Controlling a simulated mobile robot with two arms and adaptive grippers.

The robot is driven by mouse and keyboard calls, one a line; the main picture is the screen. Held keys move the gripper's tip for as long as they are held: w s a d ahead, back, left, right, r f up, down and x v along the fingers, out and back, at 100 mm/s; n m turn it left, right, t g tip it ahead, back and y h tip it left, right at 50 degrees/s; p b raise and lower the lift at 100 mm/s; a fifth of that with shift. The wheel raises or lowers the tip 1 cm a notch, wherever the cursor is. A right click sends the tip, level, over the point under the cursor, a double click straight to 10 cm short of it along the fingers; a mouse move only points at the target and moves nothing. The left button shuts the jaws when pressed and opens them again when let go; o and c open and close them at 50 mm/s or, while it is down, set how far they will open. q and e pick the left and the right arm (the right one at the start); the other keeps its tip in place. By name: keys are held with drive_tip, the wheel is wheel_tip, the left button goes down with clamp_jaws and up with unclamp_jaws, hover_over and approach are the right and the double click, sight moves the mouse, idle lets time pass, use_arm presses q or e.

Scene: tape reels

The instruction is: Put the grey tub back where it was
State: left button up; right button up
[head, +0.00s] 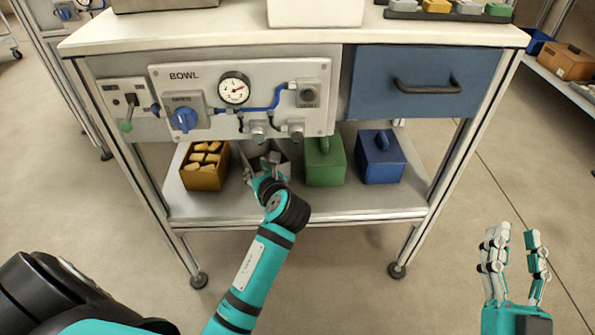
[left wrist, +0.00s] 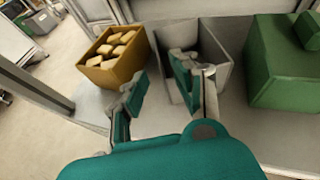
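The grey tub (left wrist: 224,52) stands on the lower shelf between the yellow tub and the green tub. In the head view the grey tub (head: 284,172) is partly hidden behind my left gripper (head: 262,168). In the left wrist view my left gripper (left wrist: 160,95) has its fingers spread apart at the tub's near left side. The right-hand finger overlaps the tub's opening, and I cannot tell whether it touches the tub. Grey pieces show inside the tub. My right gripper (head: 515,250) is open and empty over the floor at the right.
The yellow tub (head: 205,178) with yellow blocks is to the left on the shelf (head: 370,203). A gauge panel (head: 280,75) and a blue drawer (head: 425,75) hang above.

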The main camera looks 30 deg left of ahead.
use_arm(q)
drive_tip(key=d+r+n+t+h, duration=0.3)
drive_tip(key=d+n+t+h, duration=0.15)
drive_tip(key=d, duration=0.25)
drive_tip(key=d+r+n+t+h, duration=0.3)
drive_tip(key=d+n+t+h, duration=0.15)
drive_tip(key=d, duration=0.25)
drive_tip(key=s+d+r+n+t+h, duration=0.4)
drive_tip(key=s+d+r+n+h, duration=0.3)
drive_tip(key=s+r+n, duration=0.3)
wheel_tip(320, 180, up, 2)
drive_tip(key=d+n, duration=0.1)
drive_tip(key=n, duration=0.2)
drive_tip(key=shift+d+h, duration=0.3)
drive_tip(key=shift+d, duration=0.05)
drive_tip(key=shift+r, duration=0.1)
